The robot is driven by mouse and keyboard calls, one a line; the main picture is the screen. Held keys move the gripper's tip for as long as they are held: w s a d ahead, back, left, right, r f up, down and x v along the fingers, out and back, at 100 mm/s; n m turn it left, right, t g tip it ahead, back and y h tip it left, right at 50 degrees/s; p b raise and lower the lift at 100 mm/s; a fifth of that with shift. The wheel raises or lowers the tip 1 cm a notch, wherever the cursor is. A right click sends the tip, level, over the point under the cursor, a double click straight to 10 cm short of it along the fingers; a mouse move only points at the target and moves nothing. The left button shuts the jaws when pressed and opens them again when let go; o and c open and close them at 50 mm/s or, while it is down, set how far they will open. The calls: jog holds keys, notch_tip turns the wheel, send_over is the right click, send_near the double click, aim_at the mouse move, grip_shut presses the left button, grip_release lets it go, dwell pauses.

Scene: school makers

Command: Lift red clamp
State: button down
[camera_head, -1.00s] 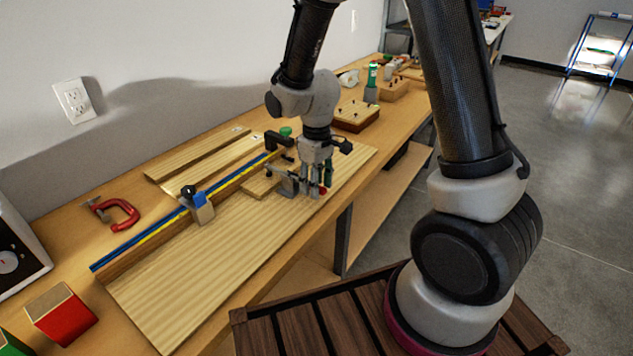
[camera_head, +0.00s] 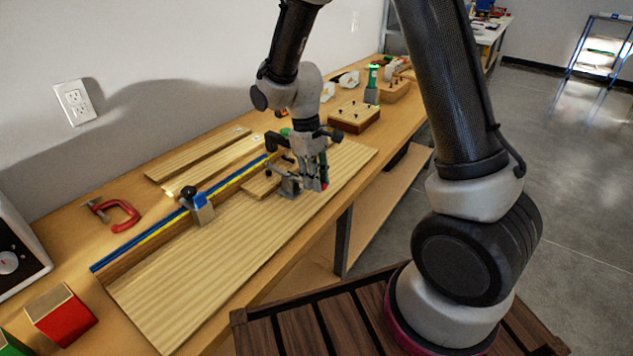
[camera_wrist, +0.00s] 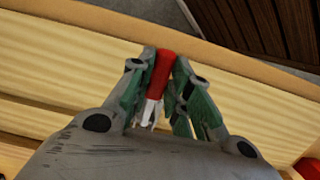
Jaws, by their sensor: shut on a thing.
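A metal toggle clamp (camera_head: 287,184) with a red handle sits on the board at the near side of a small wood block. My gripper (camera_head: 318,186) is beside it, pointing down, and the red handle tip shows at its fingers. In the wrist view my gripper (camera_wrist: 158,82) is shut on the red handle (camera_wrist: 160,72), with a pale metal lever (camera_wrist: 150,110) below it. The fingers hide part of the handle. A red C-clamp (camera_head: 125,216) lies apart on the table at the left.
A peg block (camera_head: 354,117) stands behind my gripper. The board's near part is clear.

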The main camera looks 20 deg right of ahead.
jog(key=shift+w+a+r+g+h, duration=0.3)
jog(key=shift+r+g+h, duration=0.2)
jog(key=shift+g, duration=0.1)
jog(key=shift+w+a+r+g+h, duration=0.15)
jog(key=shift+w+r+g+h, duration=0.15)
jog(key=shift+r+g+h, duration=0.25)
jog(key=shift+w+a+r+g+h, duration=0.2)
jog(key=shift+w+r+g+h, duration=0.15)
jog(key=shift+g, duration=0.3)
jog(key=shift+w+a+r+g+h, duration=0.2)
jog(key=shift+w+r+g+h, duration=0.15)
jog(key=shift+g, duration=0.25)
jog(key=c, duration=1.3)
grip_release()
jog(key=shift+a, duration=0.1)
jog(key=v, duration=1.2)
jog(key=shift+f, duration=0.1)
